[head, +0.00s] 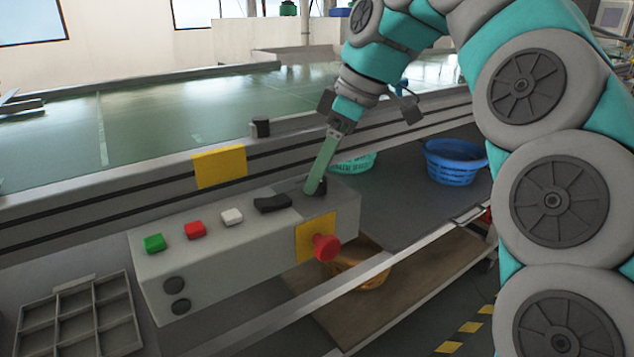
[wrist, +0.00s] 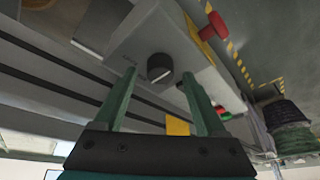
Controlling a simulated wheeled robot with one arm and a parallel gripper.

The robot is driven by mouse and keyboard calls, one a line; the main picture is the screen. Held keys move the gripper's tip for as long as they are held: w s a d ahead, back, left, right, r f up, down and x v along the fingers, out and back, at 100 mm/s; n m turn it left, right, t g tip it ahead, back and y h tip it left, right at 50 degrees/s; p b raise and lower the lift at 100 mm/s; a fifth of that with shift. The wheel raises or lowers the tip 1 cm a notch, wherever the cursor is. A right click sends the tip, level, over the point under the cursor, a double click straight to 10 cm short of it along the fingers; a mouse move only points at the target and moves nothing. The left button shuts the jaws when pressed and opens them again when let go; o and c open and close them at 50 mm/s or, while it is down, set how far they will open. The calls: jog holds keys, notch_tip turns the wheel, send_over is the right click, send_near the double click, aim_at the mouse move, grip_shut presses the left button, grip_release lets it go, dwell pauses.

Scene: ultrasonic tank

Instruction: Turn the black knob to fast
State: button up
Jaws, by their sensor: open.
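The black knob (head: 321,187) sits on top of the grey control box (head: 225,265), near its right end, partly hidden behind my gripper in the head view. In the wrist view the knob (wrist: 159,67) is round, with a pale line on its face. Faint lettering on the box beside it is too small to read. My gripper (head: 313,189) points down at the knob. In the wrist view my gripper (wrist: 159,76) is open, with one green finger on each side of the knob. I cannot tell whether either finger touches it.
Green (head: 154,243), red (head: 195,230) and white (head: 232,216) buttons and a black rocker switch (head: 273,203) line the box top. A red mushroom button (head: 326,247) sticks out in front. The tank rail (head: 110,205) runs behind. A blue basket (head: 455,162) stands right.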

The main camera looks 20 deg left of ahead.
jog(key=shift+a+f, duration=0.1)
jog(key=shift+f, duration=0.3)
grip_shut()
dwell(0.5)
